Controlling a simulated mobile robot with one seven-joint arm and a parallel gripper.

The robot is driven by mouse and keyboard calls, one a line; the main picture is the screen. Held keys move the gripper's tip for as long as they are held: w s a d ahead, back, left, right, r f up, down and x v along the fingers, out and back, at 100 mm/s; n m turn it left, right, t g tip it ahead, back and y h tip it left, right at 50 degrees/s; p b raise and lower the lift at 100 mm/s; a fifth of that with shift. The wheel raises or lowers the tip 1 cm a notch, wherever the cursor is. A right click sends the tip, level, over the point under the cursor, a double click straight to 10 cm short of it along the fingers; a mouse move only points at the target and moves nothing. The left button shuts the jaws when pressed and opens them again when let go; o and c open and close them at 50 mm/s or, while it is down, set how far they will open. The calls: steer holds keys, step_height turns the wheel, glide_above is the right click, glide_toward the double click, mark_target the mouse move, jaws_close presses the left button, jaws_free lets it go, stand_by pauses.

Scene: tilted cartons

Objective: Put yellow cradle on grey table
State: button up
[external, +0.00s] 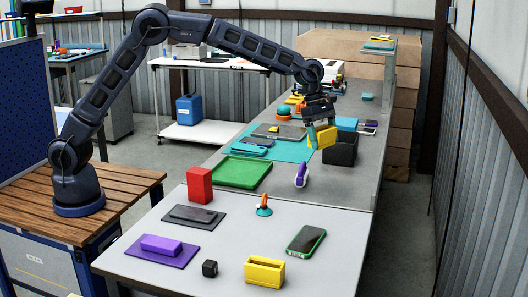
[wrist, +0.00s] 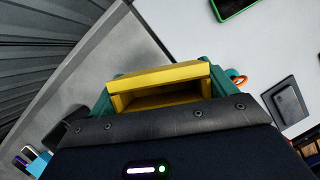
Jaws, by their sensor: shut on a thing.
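A yellow open box, which looks like the yellow cradle (external: 327,138), is held in the teal fingers of my gripper (external: 318,136). In the wrist view the yellow cradle (wrist: 160,76) sits between the two fingers of my gripper (wrist: 165,90), with its hollow facing the camera. In the external view it is above the grey table (external: 345,180), beside and partly in front of a black open box (external: 342,152). I cannot tell if it touches that box. A second yellow open box (external: 264,272) stands on the near, paler table (external: 225,240).
On the grey table lie a green tray (external: 241,172), a teal mat (external: 297,153) and a purple-and-white item (external: 301,174). Grey surface right of the purple-and-white item is clear.

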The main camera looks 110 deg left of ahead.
steer(key=s+d+m+g+h, duration=0.1)
steer(key=s+d+m, duration=0.2)
steer(key=d, duration=0.6)
steer(key=s+d+m+g+h, duration=0.1)
steer(key=s+d+m, duration=0.25)
steer(key=d, duration=0.55)
steer(key=m+g, duration=0.2)
steer(key=m, duration=0.4)
glide_above(237, 247)
steer(key=a, duration=0.1)
step_height(237, 247, down, 20)
steer(key=shift+a+r, duration=0.15)
steer(key=shift+h, duration=0.3)
steer(key=o, duration=0.8)
steer(key=shift+o, duration=0.5)
